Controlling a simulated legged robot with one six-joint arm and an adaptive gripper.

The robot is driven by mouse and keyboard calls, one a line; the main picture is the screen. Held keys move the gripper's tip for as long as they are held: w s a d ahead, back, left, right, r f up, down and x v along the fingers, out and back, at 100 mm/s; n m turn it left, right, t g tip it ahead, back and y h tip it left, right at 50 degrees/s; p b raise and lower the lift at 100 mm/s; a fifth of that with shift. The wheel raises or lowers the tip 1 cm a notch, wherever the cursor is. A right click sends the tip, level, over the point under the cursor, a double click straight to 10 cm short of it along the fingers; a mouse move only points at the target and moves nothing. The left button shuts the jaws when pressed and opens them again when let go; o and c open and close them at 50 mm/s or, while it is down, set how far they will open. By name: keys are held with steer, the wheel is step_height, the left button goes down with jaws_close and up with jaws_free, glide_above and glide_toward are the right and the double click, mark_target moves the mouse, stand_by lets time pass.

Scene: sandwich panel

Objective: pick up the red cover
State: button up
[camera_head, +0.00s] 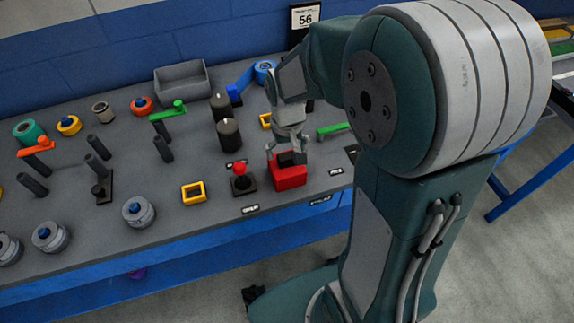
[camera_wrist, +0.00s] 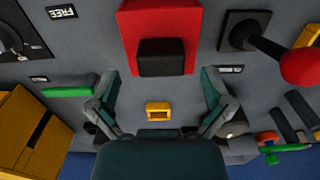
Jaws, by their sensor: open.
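The red cover (camera_head: 289,178) is a red block with a black knob on it, near the front edge of the grey bench. In the wrist view the red cover (camera_wrist: 160,20) is at the top centre, its black knob (camera_wrist: 162,58) toward me. My gripper (camera_head: 291,147) is above the cover, pointing down. In the wrist view my gripper (camera_wrist: 160,78) has its two fingers spread wide, with the knob lying just ahead between the tips. Nothing is held. Part of the knob is hidden by the fingers in the head view.
A red-balled joystick (camera_head: 240,178) stands close left of the cover; it shows in the wrist view (camera_wrist: 298,66). A yellow frame (camera_head: 194,192) lies further left. A green lever (camera_head: 333,129) is behind right. Dark cylinders (camera_head: 229,134) stand behind left.

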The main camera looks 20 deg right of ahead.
steer(key=shift+a+f, duration=0.1)
steer(key=shift+f, duration=0.85)
steer(key=c, duration=1.2)
steer(key=shift+c, duration=0.2)
steer(key=shift+r, duration=0.1)
steer(key=shift+r, duration=0.3)
step_height(320, 180, up, 2)
steer(key=shift+r, duration=0.2)
steer(key=s+r, duration=0.3)
steer(key=s, duration=0.1)
steer(key=s+a+r, duration=0.1)
steer(key=s+r, duration=0.2)
steer(key=s, duration=0.2)
steer(key=s+a+r, duration=0.1)
steer(key=s+r, duration=0.3)
steer(key=s, duration=0.1)
steer(key=shift+a, duration=0.2)
